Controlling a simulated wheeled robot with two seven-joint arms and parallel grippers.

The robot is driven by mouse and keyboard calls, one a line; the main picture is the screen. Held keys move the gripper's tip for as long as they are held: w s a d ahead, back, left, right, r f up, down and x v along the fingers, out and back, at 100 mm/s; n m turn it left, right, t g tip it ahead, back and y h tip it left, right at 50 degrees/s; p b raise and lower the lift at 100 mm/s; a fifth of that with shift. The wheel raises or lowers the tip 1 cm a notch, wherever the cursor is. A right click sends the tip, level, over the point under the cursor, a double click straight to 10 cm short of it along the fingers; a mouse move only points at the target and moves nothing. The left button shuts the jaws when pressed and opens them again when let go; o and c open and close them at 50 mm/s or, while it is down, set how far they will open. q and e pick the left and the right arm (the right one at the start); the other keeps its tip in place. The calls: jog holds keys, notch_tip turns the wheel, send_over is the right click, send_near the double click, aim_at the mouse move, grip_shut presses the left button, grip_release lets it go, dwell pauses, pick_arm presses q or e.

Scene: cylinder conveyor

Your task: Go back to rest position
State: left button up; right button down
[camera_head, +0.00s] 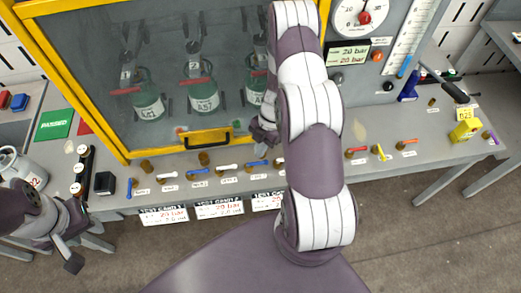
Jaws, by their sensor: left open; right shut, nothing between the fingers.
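My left gripper (80,246) is at the lower left, in front of the bench edge. Its fingers are apart with nothing visible between them. My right arm rises through the middle of the view. My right gripper (263,135) is partly hidden behind that arm, in front of the lower right part of the yellow-framed cabinet (110,150). It is shut and I see nothing held in it.
Behind the cabinet's window stand several green cylinders (204,97). A row of small valves lies along the bench (370,175) front. A gauge panel (345,80) stands right of the cabinet. A grey canister (22,165) is at the left. Floor is clear at lower right.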

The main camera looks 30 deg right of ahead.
jog(key=d+r+m+t+h+b, duration=0.1)
jog(key=d+r+m+h, duration=0.2)
jog(key=m, duration=0.4)
jog(key=r+m+h+b, duration=0.1)
jog(key=r+m+h, duration=0.25)
jog(key=m, duration=0.35)
pick_arm(q)
jog(key=f+b, duration=0.2)
jog(key=f, duration=0.1)
jog(key=f+b, duration=0.1)
jog(key=f, duration=0.1)
jog(key=shift+w+d+f, duration=0.1)
jog(key=shift+w+d, duration=0.05)
jog(key=shift+w, duration=0.2)
pick_arm(e)
jog(key=s+a+r+m+y, duration=0.1)
jog(key=s+a+r+m, duration=0.2)
jog(key=a+r, duration=0.2)
jog(key=s+a+r+m+t+y, duration=0.1)
jog(key=s+a+r+m, duration=0.2)
jog(key=a+r, duration=0.3)
jog(key=shift+s+a+m+y, duration=0.35)
jog(key=shift+s+a, duration=0.1)
jog(key=shift+a, duration=0.6)
